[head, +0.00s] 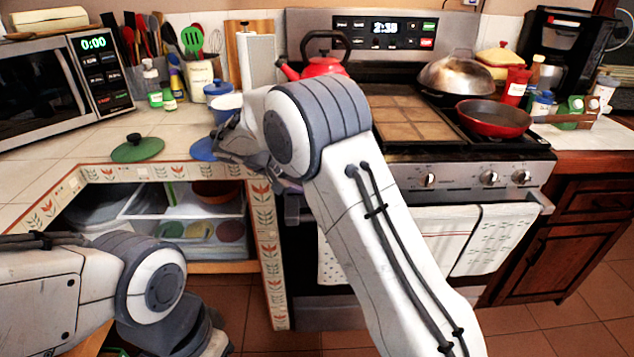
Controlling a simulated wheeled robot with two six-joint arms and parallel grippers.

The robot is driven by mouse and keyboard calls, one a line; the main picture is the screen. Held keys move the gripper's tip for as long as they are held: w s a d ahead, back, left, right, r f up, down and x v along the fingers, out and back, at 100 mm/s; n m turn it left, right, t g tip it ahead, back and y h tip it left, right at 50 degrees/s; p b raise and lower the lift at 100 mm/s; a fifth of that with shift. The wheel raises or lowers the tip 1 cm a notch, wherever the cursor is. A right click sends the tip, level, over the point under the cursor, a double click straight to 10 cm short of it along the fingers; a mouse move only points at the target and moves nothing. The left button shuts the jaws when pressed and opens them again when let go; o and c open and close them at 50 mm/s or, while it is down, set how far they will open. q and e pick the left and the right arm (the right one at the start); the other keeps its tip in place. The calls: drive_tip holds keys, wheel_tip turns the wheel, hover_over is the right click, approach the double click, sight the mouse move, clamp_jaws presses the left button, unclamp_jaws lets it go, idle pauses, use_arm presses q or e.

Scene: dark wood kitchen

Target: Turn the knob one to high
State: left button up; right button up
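The stove has a silver front panel (456,177) with knobs along it. Three show to the right of my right arm: a left one (429,180), a middle one (489,178) and a right one (520,177). Any knobs further left are hidden behind my arm, and I cannot tell which is knob one. My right gripper (232,150) is left of the stove, by the counter edge near a blue lid (203,149), apart from the visible knobs. Its fingers are not clear. My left arm is low at the left, with its gripper out of view.
A red kettle (322,67), a domed metal pan (450,74) and a red skillet (493,117) stand on the stove. Towels (492,238) hang on the oven handle. A green lid (137,149) lies on the counter by the microwave (42,95). Floor before the right cabinet is clear.

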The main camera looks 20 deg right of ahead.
drive_tip(key=v, duration=0.7)
drive_tip(key=shift+a+r+p, duration=0.2)
drive_tip(key=shift+a+p, duration=0.05)
drive_tip(key=shift+p, duration=0.05)
drive_tip(key=shift+s, duration=0.1)
drive_tip(key=s+a+f+n+g+y, duration=0.1)
drive_tip(key=s+a+f+n+y, duration=0.15)
drive_tip(key=s, duration=0.85)
drive_tip(key=s+a+f+n+y, duration=0.1)
drive_tip(key=s+a+n+y, duration=0.25)
drive_tip(key=s, duration=0.85)
drive_tip(key=s+a+f+n+g+y, duration=0.1)
drive_tip(key=s+a+f+n+y, duration=0.2)
drive_tip(key=s, duration=0.8)
wheel_tip(320, 180, up, 17)
drive_tip(key=s+y+p, duration=0.1)
drive_tip(key=p, duration=1.5)
drive_tip(key=shift+s+r+y, duration=0.25)
drive_tip(key=shift+s+y, duration=0.05)
drive_tip(key=shift+s, duration=0.05)
drive_tip(key=shift+a, duration=0.1)
